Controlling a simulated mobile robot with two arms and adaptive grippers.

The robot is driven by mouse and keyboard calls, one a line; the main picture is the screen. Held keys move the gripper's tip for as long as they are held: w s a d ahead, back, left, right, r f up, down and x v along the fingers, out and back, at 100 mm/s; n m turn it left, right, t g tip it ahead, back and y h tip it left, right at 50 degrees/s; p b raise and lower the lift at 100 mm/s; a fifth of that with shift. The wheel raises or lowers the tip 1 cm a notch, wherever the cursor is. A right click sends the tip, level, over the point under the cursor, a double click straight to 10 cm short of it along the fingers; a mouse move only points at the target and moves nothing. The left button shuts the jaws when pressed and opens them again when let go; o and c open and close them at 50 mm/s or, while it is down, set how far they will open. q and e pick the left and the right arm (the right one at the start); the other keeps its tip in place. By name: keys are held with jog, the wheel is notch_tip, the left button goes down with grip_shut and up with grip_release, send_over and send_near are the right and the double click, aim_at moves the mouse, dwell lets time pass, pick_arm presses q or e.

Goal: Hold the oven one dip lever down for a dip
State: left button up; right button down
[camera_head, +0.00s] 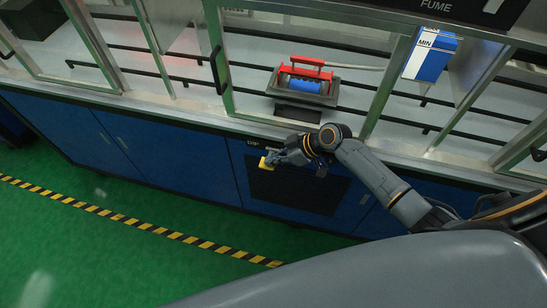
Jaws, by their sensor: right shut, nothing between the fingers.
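A small yellow piece (265,162), which looks like the dip lever's handle, shows at the upper front of a dark panel (300,190) in the blue cabinet front. A small label that seems to read "DIP" is just above it. My right gripper (273,158) is shut with nothing between its fingers. Its fingertips are at the yellow piece, touching it or very close; I cannot tell which. The gripper hides part of the lever, so its exact position is unclear. My left gripper is not in view.
Above the counter edge, a grey tray (275,87) holds a blue roller (304,86) under a red handle (300,62). A blue and white box (430,55) hangs at upper right. Metal sash frames (215,55) rise from the counter. The green floor (110,250) is clear, with a striped line.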

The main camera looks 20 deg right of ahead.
aim_at(273, 168)
jog(key=shift+s+a+f+n+t+h+b, duration=0.1)
jog(key=shift+s+f+n+t+h+b, duration=0.1)
jog(key=shift+f+n+t+h+b, duration=0.15)
jog(key=shift+s+a+f+n+t+h+b, duration=0.15)
jog(key=shift+s+f+t, duration=0.1)
jog(key=shift+f, duration=0.2)
jog(key=shift+s+f+n+t+h+b, duration=0.15)
jog(key=shift+f+n+t+h+b, duration=0.35)
jog(key=shift+f+t, duration=0.35)
jog(key=shift+f, duration=0.1)
jog(key=shift+f+b, duration=0.25)
jog(key=shift+b, duration=0.05)
dwell(0.5)
jog(key=shift+r, duration=0.1)
dwell(0.7)
